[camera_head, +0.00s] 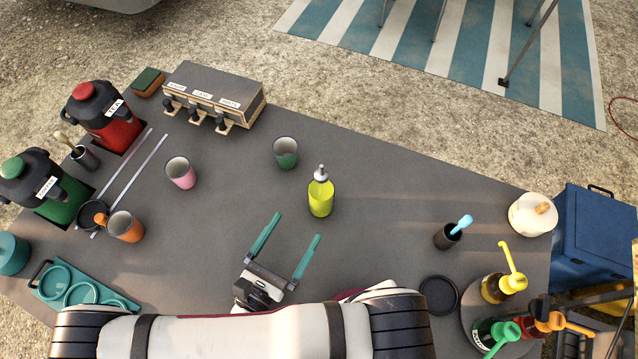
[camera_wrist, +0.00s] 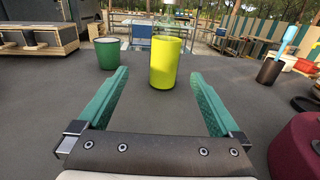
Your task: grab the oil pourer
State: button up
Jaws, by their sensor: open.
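The oil pourer (camera_head: 320,197) is a yellow-green bottle with a metal spout, upright on the grey table.
A green cup (camera_head: 286,153) stands behind the bottle, slightly left. A pink cup (camera_head: 181,173) and an orange mug (camera_head: 125,227) stand further left. A dark pot with a blue utensil (camera_head: 449,235) and pump bottles (camera_head: 497,289) are right. Table around the bottle is clear.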

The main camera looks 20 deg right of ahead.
aim_at(312, 205)
jog(key=x, duration=0.8)
jog(key=shift+d, duration=0.2)
jog(key=x, duration=0.5)
jog(key=shift+s+d+r, duration=0.15)
jog(key=shift+s+d, duration=0.05)
jog(key=shift+d, duration=0.1)
grip_shut()
